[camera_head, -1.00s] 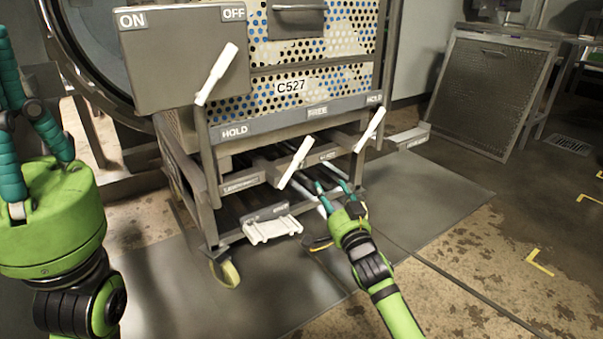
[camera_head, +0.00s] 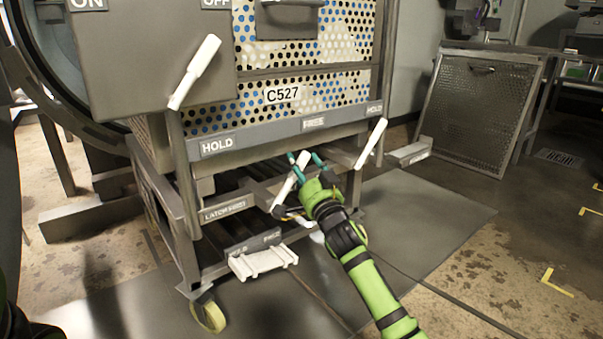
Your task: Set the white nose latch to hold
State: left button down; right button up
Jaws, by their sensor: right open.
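Three white levers show on the grey cart: a middle lever (camera_head: 284,195) on the lower crossbar, a right lever (camera_head: 371,144) at the rail's right end, and an upper left lever (camera_head: 195,72). I cannot tell from the picture which one is the nose latch. My right gripper (camera_head: 305,159) is open, with its teal fingers on either side of the middle lever's upper end. The lever tilts with its top to the right, and the gripper partly hides it. I cannot tell whether the fingers touch it. My left gripper is out of view.
The rail reads HOLD (camera_head: 217,144), FREE (camera_head: 313,122) and HOLD again at right. A white pedal (camera_head: 262,261) sits low at the front, by smaller labels. A control box (camera_head: 150,60) overhangs at upper left. The floor mat (camera_head: 430,215) to the right is clear.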

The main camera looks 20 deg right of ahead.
jog(key=shift+w+r, duration=0.1)
jog(key=shift+w, duration=0.15)
grip_shut()
jog(key=shift+a+r, duration=0.1)
